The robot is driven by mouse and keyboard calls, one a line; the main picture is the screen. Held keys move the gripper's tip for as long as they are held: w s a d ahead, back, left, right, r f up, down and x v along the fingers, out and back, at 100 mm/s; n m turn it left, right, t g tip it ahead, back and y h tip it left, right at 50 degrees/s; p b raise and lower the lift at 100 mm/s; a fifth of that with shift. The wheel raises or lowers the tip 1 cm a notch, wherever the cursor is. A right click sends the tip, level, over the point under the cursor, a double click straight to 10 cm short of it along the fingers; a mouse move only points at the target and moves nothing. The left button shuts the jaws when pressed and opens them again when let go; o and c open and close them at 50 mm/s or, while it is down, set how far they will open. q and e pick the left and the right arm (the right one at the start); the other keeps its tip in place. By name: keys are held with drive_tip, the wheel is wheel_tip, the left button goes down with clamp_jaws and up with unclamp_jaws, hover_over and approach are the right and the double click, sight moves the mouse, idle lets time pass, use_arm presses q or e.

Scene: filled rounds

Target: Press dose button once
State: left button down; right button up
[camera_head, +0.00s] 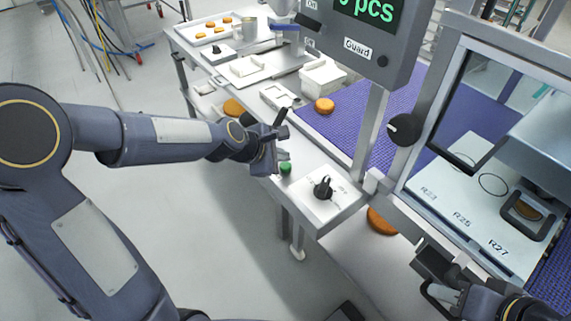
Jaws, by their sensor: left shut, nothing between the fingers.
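A black knob (323,187) stands to the right of the button; the panel's lettering is too small to read. My right gripper (436,280) is at the lower right, in front of the machine with the window, and its jaws are unclear.
A framed guard window (459,95) stands at right over a plate marked R23, R25, R27 (460,215). Another patty (381,220) lies below the panel's right side.

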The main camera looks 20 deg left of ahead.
sight(282, 167)
idle(0.3)
use_arm(q)
drive_tip(key=shift+f+b, duration=0.4)
drive_tip(key=shift+f+b, duration=0.5)
drive_tip(key=shift+f, duration=0.1)
idle(0.6)
drive_tip(key=shift+r, duration=0.1)
drive_tip(key=shift+r+p, duration=0.9)
drive_tip(key=shift+p, duration=0.1)
drive_tip(key=shift+r, duration=0.1)
wheel_tip(282, 167, up, 5)
drive_tip(key=p, duration=0.5)
